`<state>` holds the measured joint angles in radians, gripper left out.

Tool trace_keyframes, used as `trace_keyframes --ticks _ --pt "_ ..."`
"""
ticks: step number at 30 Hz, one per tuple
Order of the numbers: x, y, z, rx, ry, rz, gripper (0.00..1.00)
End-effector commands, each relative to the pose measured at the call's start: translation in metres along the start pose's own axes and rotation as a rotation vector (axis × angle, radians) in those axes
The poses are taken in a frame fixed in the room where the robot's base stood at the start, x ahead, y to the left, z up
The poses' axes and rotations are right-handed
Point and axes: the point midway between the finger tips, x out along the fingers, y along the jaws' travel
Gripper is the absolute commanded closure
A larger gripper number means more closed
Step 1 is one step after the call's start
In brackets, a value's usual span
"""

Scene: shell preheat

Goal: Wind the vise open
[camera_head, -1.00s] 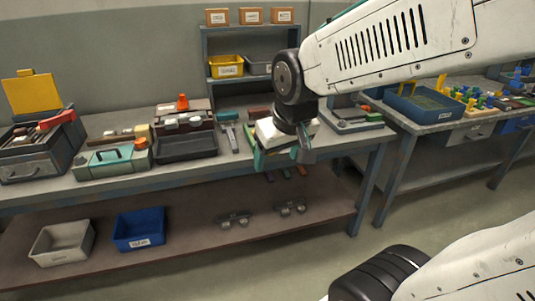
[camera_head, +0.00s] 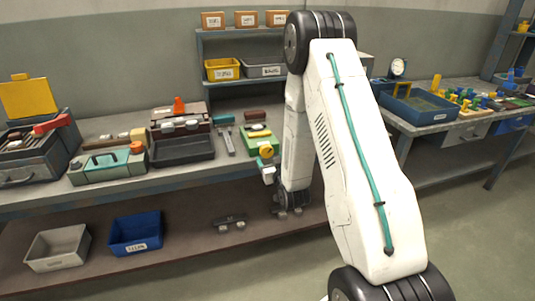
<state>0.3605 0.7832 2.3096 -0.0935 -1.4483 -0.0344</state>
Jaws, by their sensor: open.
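The vise appears to be the green device (camera_head: 258,145) near the bench's front edge, left of my forearm. A round yellow handwheel (camera_head: 267,151) shows at its front. My gripper (camera_head: 266,162), small in view, is just below and in front of the handwheel, with its pale body beside my forearm and its fingers towards the wheel. It is open. I cannot tell whether its fingers touch or surround the wheel. My arm may hide part of the vise's right side.
A blue bin (camera_head: 136,232) and a grey bin (camera_head: 58,246) stand on the lower shelf. Floor is clear at the right.

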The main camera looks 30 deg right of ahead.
Motion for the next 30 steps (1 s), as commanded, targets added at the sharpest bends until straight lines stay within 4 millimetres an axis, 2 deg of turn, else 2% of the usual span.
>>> trace_keyframes --ticks 2,7,21,30 --pt "-0.003 0.005 0.011 0.003 0.035 0.009 0.29" --pt "0.0 0.009 0.015 0.004 0.075 0.016 0.29" --pt "0.065 0.009 0.009 0.005 0.074 0.015 0.29" --pt "0.072 0.009 0.009 0.005 0.074 0.015 0.29"
